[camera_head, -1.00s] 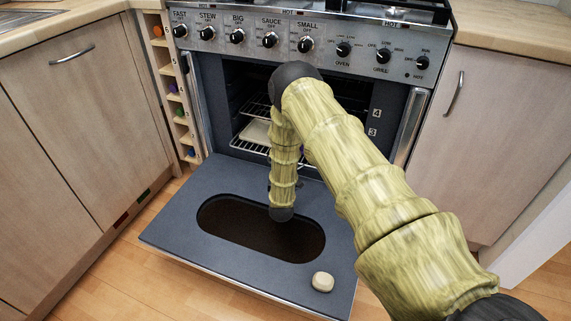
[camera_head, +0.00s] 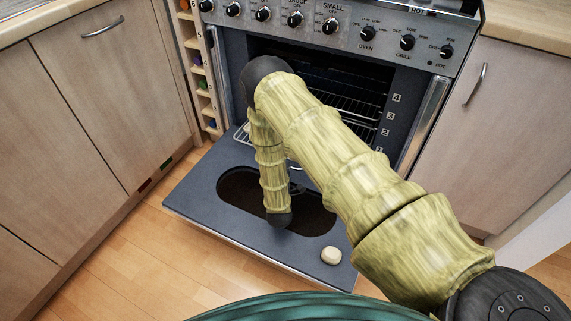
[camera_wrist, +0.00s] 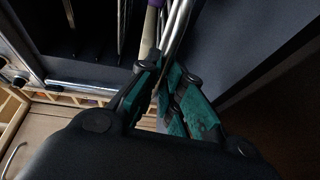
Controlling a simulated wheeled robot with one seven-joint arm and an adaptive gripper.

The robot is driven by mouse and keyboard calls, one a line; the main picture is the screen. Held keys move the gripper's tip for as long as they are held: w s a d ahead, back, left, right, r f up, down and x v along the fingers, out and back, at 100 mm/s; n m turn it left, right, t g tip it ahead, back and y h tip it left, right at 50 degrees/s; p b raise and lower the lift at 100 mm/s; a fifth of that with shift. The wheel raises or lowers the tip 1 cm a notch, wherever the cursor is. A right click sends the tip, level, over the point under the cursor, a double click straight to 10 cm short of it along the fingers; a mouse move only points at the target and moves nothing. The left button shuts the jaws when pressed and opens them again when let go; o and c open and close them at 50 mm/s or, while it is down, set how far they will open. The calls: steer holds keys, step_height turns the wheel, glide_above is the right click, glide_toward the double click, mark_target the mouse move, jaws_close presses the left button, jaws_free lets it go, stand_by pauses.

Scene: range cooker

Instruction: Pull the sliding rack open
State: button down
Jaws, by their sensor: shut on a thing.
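The sliding rack is a thin metal wire rack. In the head view its pale left corner (camera_head: 242,134) shows beside my arm, out over the lowered oven door (camera_head: 205,195). Most of the rack is hidden behind my arm. In the wrist view, bright metal rods of the rack (camera_wrist: 177,28) run down between the teal fingers of my gripper (camera_wrist: 168,85). The fingers are closed around the rods. My gripper is hidden behind my arm in the head view.
Another wire rack (camera_head: 352,106) is inside the oven cavity. The open door has an oval dark window (camera_head: 240,188), and a pale rounded object (camera_head: 331,256) lies at its right corner. Cabinets (camera_head: 95,100) flank the cooker. The wooden floor (camera_head: 125,255) is clear at left.

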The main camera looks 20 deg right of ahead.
steer(key=c, duration=1.6)
jaws_free()
steer(key=shift+o, duration=0.2)
steer(key=v, duration=1.2)
